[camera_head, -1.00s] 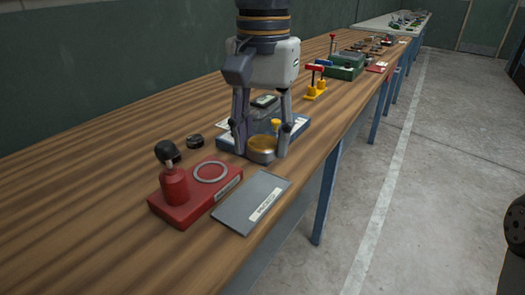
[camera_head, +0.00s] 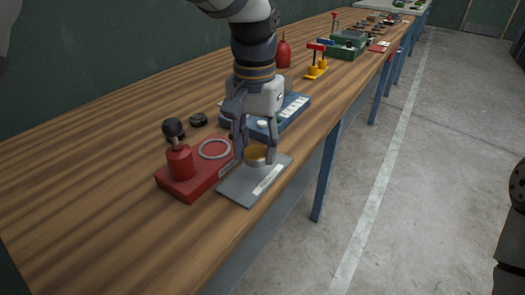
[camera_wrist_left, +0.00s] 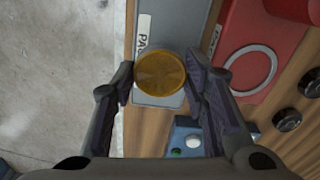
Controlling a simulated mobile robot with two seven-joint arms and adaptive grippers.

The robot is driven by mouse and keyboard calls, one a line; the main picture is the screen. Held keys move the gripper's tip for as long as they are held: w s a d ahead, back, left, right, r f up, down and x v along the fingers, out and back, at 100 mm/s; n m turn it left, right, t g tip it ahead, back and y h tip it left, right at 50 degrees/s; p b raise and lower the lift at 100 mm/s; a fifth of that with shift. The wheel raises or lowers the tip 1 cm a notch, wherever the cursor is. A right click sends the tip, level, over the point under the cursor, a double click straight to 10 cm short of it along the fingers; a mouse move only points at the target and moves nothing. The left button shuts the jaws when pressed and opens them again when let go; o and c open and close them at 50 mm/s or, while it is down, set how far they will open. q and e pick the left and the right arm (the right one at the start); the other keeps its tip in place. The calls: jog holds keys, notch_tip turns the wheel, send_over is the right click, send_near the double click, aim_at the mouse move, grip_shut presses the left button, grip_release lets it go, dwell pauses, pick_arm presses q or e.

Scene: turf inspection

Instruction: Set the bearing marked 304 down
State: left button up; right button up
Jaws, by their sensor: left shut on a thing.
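The bearing is a gold, round, short cylinder (camera_head: 256,153); no 304 mark can be read on it. My left gripper (camera_head: 256,158) is shut on it, a finger at either side, pointing down. It is over the far part of a grey plate (camera_head: 240,187) with a white label; I cannot tell whether it touches the plate. In the left wrist view the bearing (camera_wrist_left: 160,72) shows as an amber disc between the fingertips, over the end of the grey plate (camera_wrist_left: 182,30), whose label begins "PA". My right gripper is not seen.
A red block (camera_head: 190,186) with a black-knobbed post and a grey ring stands close left of the plate. A blue tray (camera_head: 290,121) with white labels lies behind the gripper. Black round parts (camera_head: 198,120) lie behind the block. The bench's front edge is close right.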

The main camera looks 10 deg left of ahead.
aim_at(257, 173)
pick_arm(q)
jog(key=shift+w+f, duration=0.3)
jog(key=shift+f, duration=0.05)
jog(key=shift+w+a+f, duration=0.1)
jog(key=shift+w+f, duration=0.05)
jog(key=shift+f, duration=0.8)
jog(key=shift+w+a+f, duration=0.1)
jog(key=shift+w+f, duration=0.05)
jog(key=shift+f, duration=0.75)
jog(key=shift+f, duration=0.15)
jog(key=o, duration=1.4)
notch_tip(257, 173, up, 12)
jog(key=shift+r, duration=0.15)
